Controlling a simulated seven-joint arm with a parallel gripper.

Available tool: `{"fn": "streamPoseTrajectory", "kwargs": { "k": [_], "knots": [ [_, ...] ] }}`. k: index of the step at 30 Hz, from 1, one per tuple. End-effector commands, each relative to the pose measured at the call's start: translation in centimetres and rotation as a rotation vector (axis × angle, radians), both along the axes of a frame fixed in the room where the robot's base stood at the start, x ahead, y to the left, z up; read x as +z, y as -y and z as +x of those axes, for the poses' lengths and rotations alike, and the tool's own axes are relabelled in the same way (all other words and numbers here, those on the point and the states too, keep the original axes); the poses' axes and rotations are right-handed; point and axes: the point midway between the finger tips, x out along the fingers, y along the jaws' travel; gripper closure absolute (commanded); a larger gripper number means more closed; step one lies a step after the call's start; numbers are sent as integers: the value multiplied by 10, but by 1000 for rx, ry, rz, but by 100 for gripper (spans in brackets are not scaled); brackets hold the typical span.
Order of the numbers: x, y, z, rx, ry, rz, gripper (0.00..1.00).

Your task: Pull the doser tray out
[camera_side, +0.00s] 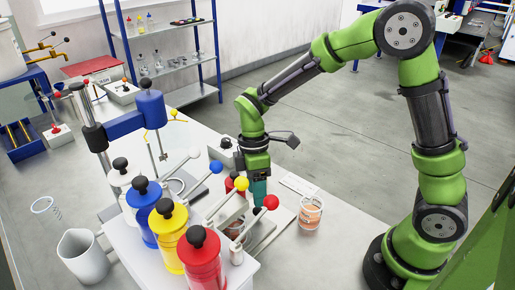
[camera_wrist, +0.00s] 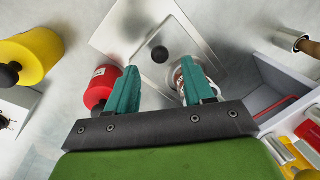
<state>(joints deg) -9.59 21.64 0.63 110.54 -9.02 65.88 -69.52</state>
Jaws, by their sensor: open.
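A flat metal tray (camera_wrist: 133,42) with a round black knob (camera_wrist: 160,54) lies below my gripper in the wrist view; I take it to be the doser tray. In the side view, a metal plate (camera_side: 265,236) shows under my gripper, at the right of the doser stand, partly hidden by levers. My gripper (camera_wrist: 160,78) is open and points down. Its two teal fingers are apart, with the knob showing in the gap beyond their tips; I cannot tell the height between them. In the side view, my gripper (camera_side: 259,192) is above the plate.
Red (camera_side: 202,262), yellow (camera_side: 168,235) and blue (camera_side: 145,208) cylinders stand left of my gripper. Ball-ended levers (camera_side: 271,202) rise close beside it. A glass jar (camera_side: 311,212) stands at right. A white jug (camera_side: 84,256) is at front left.

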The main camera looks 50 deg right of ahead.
Motion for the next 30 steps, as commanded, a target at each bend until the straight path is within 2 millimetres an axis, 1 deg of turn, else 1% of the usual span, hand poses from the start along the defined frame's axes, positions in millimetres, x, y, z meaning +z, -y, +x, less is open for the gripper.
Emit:
{"fn": "streamPoseTrajectory", "kwargs": {
  "k": [1, 3, 6, 9, 13, 20, 23, 30],
  "knots": [
    [-11, -1, -2, 2, -5, -1, 48],
    [-22, -2, -4, 1, -5, -2, 48],
    [-36, -4, -6, 0, -3, -1, 48],
    [-44, -5, -7, 0, -1, 0, 48],
    [-49, -5, -8, 0, 0, 0, 48],
    [-49, -5, -8, 0, 0, 0, 48],
    [-49, -5, -8, 0, 0, 0, 60],
    [-49, -5, -8, 0, 1, 0, 97]
  ]
}}
